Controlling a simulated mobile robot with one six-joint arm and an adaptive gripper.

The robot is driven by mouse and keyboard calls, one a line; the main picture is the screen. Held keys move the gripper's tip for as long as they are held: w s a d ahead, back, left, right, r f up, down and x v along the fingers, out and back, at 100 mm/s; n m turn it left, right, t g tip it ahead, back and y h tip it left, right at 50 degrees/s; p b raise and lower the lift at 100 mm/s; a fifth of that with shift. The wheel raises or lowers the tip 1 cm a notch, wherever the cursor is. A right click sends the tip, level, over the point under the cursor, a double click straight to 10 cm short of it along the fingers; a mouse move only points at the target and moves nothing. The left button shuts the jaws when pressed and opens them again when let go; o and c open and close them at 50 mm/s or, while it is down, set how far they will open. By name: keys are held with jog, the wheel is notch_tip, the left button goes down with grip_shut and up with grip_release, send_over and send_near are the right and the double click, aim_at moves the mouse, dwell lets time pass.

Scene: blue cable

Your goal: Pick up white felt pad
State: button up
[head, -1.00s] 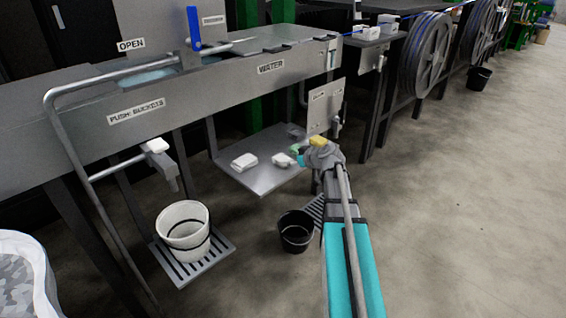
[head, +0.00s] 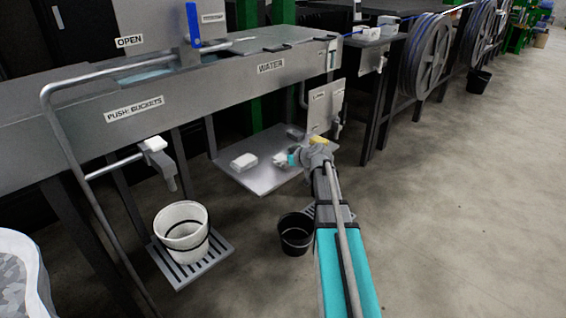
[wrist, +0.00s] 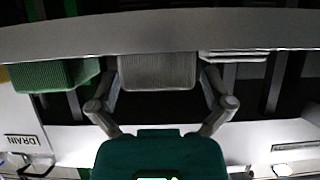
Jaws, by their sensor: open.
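On the low metal shelf (head: 262,180) in the head view, a white pad-like block (head: 245,161) lies at the left. A smaller pale piece (head: 279,159) lies beside my gripper (head: 298,157), partly hidden by it. I cannot tell for certain which is the white felt pad. In the wrist view my gripper (wrist: 160,82) is open, its fingers apart. A ribbed grey block (wrist: 157,72) shows between and beyond the fingers, with a green block (wrist: 55,75) to the left and a thin pale stack (wrist: 234,57) to the right. No contact is visible.
The metal WATER trough (head: 235,83) overhangs the shelf. A white bucket (head: 182,232) stands on a floor grate at the left, a black bucket (head: 296,234) in front of the shelf. A small grey item (head: 295,132) lies at the shelf's back. Open floor is at the right.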

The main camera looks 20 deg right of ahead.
jog(key=c, duration=0.8)
jog(key=shift+o, duration=0.2)
jog(key=shift+r, duration=0.15)
notch_tip(320, 180, up, 3)
jog(key=p, duration=0.3)
jog(key=s+a+r+p, duration=0.2)
jog(key=s+r+p, duration=0.7)
jog(key=s, duration=0.4)
jog(key=shift+s+a+r+p, duration=0.15)
jog(key=shift+s+r+p, duration=0.25)
jog(key=shift+p, duration=0.1)
